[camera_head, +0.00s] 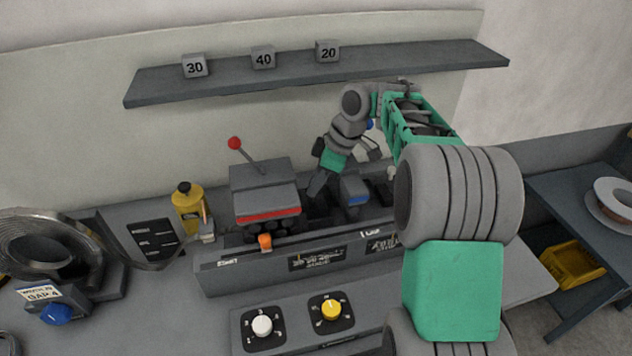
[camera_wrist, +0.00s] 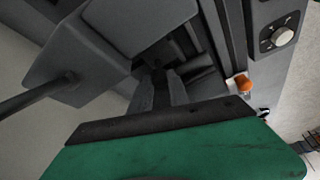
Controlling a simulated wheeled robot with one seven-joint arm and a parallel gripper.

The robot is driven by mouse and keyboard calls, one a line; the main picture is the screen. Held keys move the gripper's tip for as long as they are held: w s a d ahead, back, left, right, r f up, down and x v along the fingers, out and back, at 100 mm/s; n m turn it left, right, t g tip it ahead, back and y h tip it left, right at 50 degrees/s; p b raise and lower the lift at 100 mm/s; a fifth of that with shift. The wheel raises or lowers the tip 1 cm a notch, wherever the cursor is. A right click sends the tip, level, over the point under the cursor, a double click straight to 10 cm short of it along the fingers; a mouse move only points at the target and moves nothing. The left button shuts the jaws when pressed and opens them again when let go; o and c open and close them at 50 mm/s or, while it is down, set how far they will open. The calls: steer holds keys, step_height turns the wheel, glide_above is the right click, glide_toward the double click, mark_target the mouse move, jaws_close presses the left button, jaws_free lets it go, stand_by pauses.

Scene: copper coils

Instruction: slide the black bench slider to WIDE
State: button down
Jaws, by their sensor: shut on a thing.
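My gripper (camera_head: 318,188) reaches down, tilted, into the dark recess of the bench machine, just right of the grey box with the red stripe. In the wrist view its dark fingers (camera_wrist: 163,92) are close together, shut on a small dark part in the recess. That part appears to be the black bench slider, but it is almost wholly hidden between and beyond the fingertips. I cannot make out its shape or where it stands along its travel. No WIDE marking can be read in either view.
The grey box (camera_head: 264,190) with a red-knobbed lever stands close to my gripper's left. A blue-marked grey block (camera_head: 354,190) is close on its right. An orange knob (camera_head: 265,242) sits on the front rail. White (camera_head: 262,325) and yellow (camera_head: 331,309) dials are in front.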

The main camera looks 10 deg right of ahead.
steer(key=shift+w+r+p, duration=0.2)
steer(key=shift+w+p, duration=0.15)
steer(key=shift+p, duration=0.1)
steer(key=shift+w+f+p, duration=0.1)
steer(key=shift+w+p, duration=0.45)
steer(key=shift+w, duration=0.7)
steer(key=c, duration=1.3)
jaws_free()
steer(key=shift+w, duration=0.15)
steer(key=p+v, duration=0.1)
steer(key=v, duration=0.6)
steer(key=shift+d+r, duration=0.2)
steer(key=shift+r, duration=0.1)
